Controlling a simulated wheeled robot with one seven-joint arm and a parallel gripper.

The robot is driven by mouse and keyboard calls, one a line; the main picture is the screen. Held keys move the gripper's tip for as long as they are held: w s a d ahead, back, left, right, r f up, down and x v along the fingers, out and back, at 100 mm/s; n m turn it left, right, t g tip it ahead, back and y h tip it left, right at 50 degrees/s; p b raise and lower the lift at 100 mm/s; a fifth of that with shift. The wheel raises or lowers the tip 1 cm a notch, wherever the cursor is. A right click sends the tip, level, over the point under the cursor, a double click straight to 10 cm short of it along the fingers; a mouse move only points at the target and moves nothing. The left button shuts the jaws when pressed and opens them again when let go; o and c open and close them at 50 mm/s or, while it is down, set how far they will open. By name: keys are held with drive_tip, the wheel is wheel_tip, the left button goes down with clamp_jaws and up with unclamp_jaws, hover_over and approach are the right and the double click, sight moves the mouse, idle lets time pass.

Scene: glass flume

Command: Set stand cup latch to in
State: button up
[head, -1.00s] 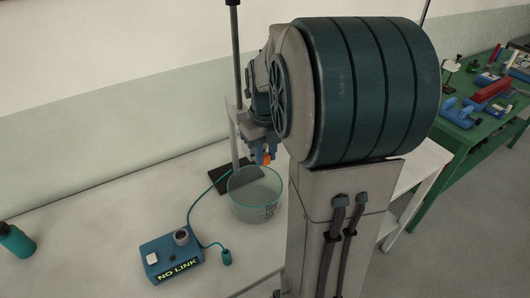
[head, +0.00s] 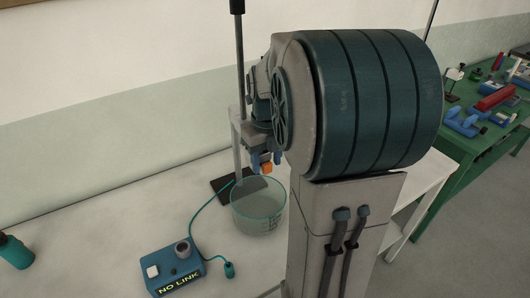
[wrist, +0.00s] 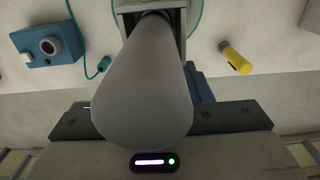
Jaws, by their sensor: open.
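My gripper (head: 266,160) is beside the stand's pole, above the glass beaker, in the head view. Its two blue fingers are apart, so it is open. A small orange piece (head: 266,168) shows between the fingertips; I cannot tell whether it is the stand cup latch or whether a finger touches it. The stand has a tall dark pole (head: 239,90) and a dark base plate (head: 222,187) on the bench. A cup on the stand is not clearly seen. In the wrist view a large grey rounded shape blocks the middle, and the latch cannot be made out.
The clear beaker (head: 258,210) stands in front of the base plate. A blue box reading NO LINK (head: 172,270) has a teal cable to a small plug (head: 229,270). A teal bottle (head: 14,250) stands at far left. A green table (head: 480,135) with tools is at right.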

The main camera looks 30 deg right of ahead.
sight(266, 162)
wheel_tip(266, 162, up, 14)
drive_tip(key=b, duration=0.1)
drive_tip(key=shift+f, duration=0.1)
idle(0.6)
